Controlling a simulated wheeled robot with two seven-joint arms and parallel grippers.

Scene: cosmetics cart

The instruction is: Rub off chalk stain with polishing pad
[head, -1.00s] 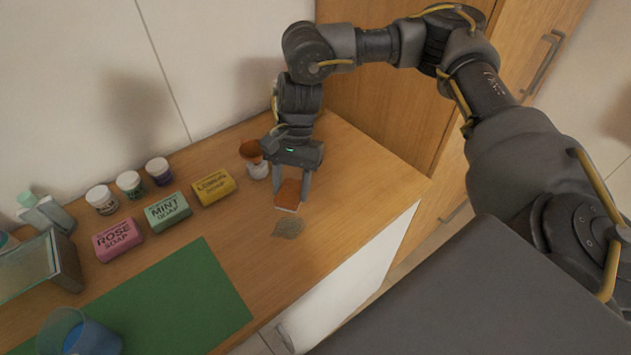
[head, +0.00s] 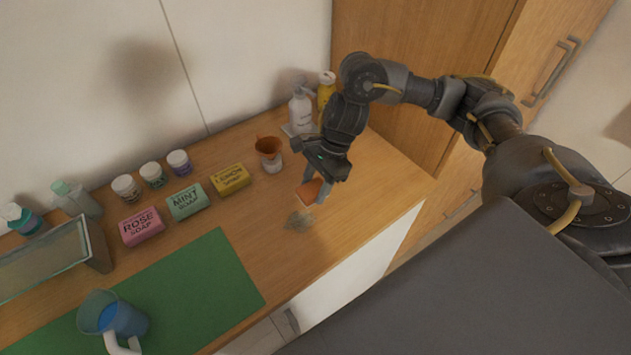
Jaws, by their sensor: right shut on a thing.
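The polishing pad (head: 309,192) is a small orange-brown block with a pale edge. My right gripper (head: 317,187) is shut on it and holds it at the far right part of the wooden counter. The chalk stain (head: 299,221) is a greyish smudge on the wood, just in front of and slightly left of the pad. I cannot tell whether the pad touches the counter. My left gripper is not in view.
Rose (head: 141,226), mint (head: 188,202) and lemon (head: 230,179) soaps stand left of the stain. White (head: 300,108) and yellow (head: 326,90) bottles are behind my gripper.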

